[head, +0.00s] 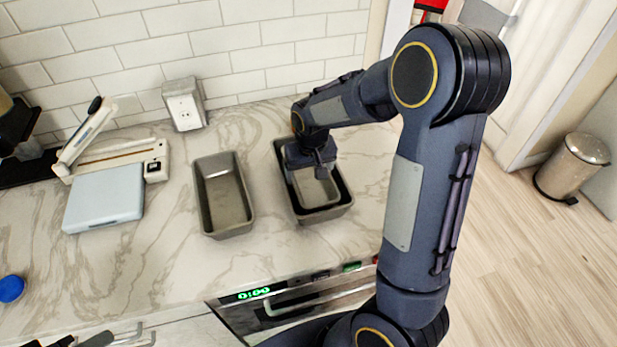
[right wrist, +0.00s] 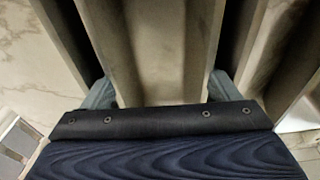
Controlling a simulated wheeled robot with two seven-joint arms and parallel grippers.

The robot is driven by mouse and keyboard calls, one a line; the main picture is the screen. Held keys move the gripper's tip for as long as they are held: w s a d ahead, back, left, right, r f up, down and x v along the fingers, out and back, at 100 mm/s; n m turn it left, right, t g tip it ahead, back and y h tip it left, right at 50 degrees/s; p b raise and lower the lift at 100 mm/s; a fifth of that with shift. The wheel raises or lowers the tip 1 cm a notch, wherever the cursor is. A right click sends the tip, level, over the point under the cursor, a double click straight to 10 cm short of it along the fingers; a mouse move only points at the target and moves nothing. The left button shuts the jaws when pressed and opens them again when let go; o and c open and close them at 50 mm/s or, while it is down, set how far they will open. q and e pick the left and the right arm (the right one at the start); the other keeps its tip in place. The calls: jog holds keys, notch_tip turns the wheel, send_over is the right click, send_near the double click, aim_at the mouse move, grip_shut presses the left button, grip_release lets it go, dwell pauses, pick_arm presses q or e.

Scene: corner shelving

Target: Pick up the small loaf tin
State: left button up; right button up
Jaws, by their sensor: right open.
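A small grey loaf tin (head: 318,192) sits inside a larger, darker loaf tin (head: 324,216) on the marble counter. My right gripper (head: 311,168) reaches down over the far part of the small tin and hides some of it. In the right wrist view, the open fingers (right wrist: 163,90) stand at either side of the small tin (right wrist: 150,45), with the larger tin's walls further out. I cannot tell whether the fingers touch it. My left gripper is not in view.
Another grey loaf tin (head: 223,195) stands on the counter (head: 170,260) to the left. A white sealer-like device (head: 110,160), a pale blue box (head: 104,198) and a wall outlet box (head: 184,104) are further left. An oven (head: 290,300) lies below the front edge.

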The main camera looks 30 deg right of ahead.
jog(key=shift+f, duration=0.1)
jog(key=c, duration=0.7)
